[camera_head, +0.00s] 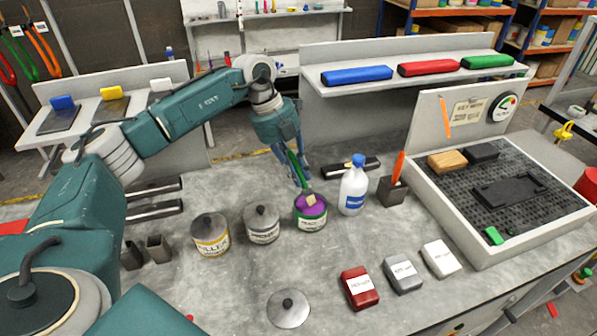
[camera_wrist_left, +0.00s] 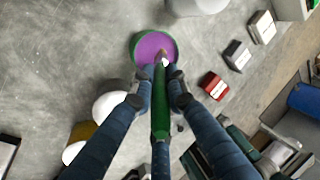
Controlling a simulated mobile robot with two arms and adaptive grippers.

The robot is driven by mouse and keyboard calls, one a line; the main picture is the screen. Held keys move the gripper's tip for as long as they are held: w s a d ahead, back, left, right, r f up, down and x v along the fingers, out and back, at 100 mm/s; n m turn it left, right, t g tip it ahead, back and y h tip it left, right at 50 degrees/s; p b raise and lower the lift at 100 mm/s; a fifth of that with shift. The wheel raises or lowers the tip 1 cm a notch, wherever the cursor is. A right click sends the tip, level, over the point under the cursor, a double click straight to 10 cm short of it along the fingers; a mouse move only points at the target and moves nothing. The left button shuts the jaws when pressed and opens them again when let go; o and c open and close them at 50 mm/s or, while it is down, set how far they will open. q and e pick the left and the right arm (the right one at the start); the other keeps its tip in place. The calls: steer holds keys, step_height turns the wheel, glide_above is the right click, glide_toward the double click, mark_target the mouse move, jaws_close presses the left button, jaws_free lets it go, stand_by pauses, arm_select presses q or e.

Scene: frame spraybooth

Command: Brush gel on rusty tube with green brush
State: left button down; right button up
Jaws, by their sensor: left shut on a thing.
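My left gripper (camera_head: 296,178) is shut on the green brush (camera_head: 293,160), which points down and leans. The brush's pale tip is at the purple gel in the open green-rimmed can (camera_head: 310,222); I cannot tell how deep it dips. In the left wrist view, the green handle (camera_wrist_left: 160,105) runs between the fingers (camera_wrist_left: 160,76), with the tip over the can's purple gel (camera_wrist_left: 152,46). Dark tubes lie at the left, one (camera_head: 154,189) behind another (camera_head: 155,211); another tube (camera_head: 352,167) lies behind the can. I cannot tell which is rusty. My right gripper is out of view.
Two closed cans (camera_head: 210,236) (camera_head: 262,225) stand left of the gel can. A white bottle (camera_head: 353,188) and a dark holder with an orange tool (camera_head: 392,190) stand right. A loose lid (camera_head: 289,308) and small boxes (camera_head: 360,288) lie in front. The booth tray (camera_head: 440,222) is at right.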

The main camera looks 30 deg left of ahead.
arm_select(q)
steer(key=shift+f, duration=0.45)
steer(key=shift+s+f, duration=0.1)
stand_by(1.2)
step_height(320, 180, up, 2)
steer(key=shift+p, duration=0.75)
step_height(320, 180, up, 5)
steer(key=p, duration=0.4)
stand_by(0.3)
